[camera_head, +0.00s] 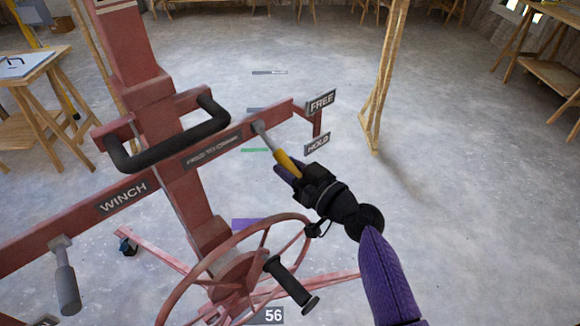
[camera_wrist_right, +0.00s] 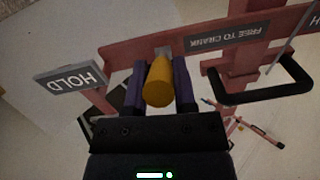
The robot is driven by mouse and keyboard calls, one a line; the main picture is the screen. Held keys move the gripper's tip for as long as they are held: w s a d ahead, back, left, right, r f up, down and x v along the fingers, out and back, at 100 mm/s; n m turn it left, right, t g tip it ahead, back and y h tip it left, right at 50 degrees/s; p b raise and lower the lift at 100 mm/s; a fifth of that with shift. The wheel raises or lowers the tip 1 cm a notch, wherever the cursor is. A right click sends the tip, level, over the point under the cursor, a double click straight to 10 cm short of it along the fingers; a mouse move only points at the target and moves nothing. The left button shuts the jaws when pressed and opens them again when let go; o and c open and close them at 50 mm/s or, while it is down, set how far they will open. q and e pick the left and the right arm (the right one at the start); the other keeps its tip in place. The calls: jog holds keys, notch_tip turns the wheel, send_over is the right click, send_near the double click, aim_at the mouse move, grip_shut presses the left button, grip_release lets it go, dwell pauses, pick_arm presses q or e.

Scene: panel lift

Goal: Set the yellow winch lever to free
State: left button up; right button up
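The yellow winch lever (camera_head: 284,162) has a grey shank fixed to the red beam and a yellow grip slanting down and right, beside the HOLD sign (camera_head: 317,144) and below the FREE sign (camera_head: 321,102). My right gripper (camera_head: 289,169) is at the yellow grip. In the right wrist view the yellow grip (camera_wrist_right: 159,82) lies between the two purple fingers (camera_wrist_right: 159,88), which appear to press on both sides. The HOLD sign (camera_wrist_right: 71,79) is at the left there; the FREE sign is not visible there. My left gripper is not in view.
A black bar handle (camera_head: 170,150) sticks out from the red post left of the lever. A red crank wheel (camera_head: 235,268) with a black grip is below. A second grey lever (camera_head: 66,285) hangs at lower left. Floor to the right is clear up to wooden trestles.

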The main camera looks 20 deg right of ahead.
grip_shut()
dwell(1.0)
